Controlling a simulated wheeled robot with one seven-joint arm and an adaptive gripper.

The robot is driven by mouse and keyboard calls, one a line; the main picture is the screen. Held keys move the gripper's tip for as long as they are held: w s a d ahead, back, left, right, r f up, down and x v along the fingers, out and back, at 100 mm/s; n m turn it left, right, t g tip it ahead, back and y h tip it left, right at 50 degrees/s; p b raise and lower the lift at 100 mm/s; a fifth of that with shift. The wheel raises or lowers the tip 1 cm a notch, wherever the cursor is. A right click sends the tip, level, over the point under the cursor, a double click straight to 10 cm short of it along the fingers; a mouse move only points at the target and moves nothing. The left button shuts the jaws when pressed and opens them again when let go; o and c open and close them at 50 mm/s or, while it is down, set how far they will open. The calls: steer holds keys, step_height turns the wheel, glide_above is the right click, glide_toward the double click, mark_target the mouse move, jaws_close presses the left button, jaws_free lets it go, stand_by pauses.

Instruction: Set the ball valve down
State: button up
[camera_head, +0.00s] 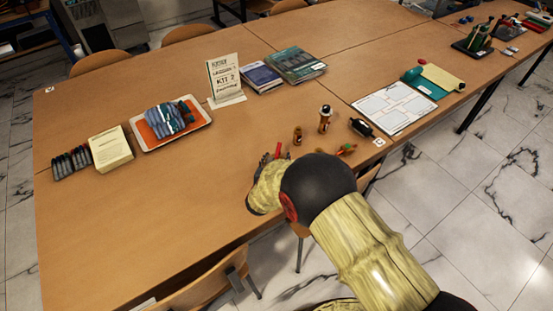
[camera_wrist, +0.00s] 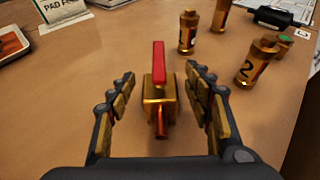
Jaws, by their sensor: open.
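The ball valve is a brass body with a red lever handle. In the wrist view the ball valve (camera_wrist: 160,92) is upright between my fingers, with bare table around it. My gripper (camera_wrist: 160,105) is open, with a gap between each finger and the valve. In the head view my gripper (camera_head: 268,160) is at the table's near edge, and the valve's red handle (camera_head: 278,150) shows beside it. The valve's body is mostly hidden there by my arm. I cannot clearly see the valve's underside against the table.
Brass cylinders stand to the right, one marked 2 (camera_wrist: 256,64) and another (camera_wrist: 187,32) farther back. A dark device (camera_head: 361,127) and a printed sheet (camera_head: 394,107) lie farther right. A tray (camera_head: 146,146) of gloves is at left. The table (camera_head: 190,210) left of my gripper is clear.

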steer(key=p+v, duration=0.3)
steer(key=v, duration=0.9)
steer(key=s+d+r+m+g+h, duration=0.3)
steer(key=d+r+m, duration=0.6)
steer(key=d, duration=0.2)
steer(key=s+d+r+m+g+h, duration=0.35)
steer(key=d+r+m, duration=0.45)
steer(key=d+r, duration=0.3)
steer(key=s+d+r+m+g+y, duration=0.1)
steer(key=s+d+r+m+y, duration=0.1)
steer(key=s+d+m, duration=0.3)
steer(key=s+r+m+g+y, duration=0.2)
steer(key=s+m, duration=0.2)
steer(key=s, duration=0.2)
steer(key=s+a+r+m+t+y, duration=0.1)
steer(key=s+a+r+m+y, duration=0.4)
steer(key=s+m, duration=0.2)
steer(key=shift+s+a+r+m+t, duration=0.2)
steer(key=shift+s+r+m+t, duration=0.2)
steer(key=shift+s, duration=0.85)
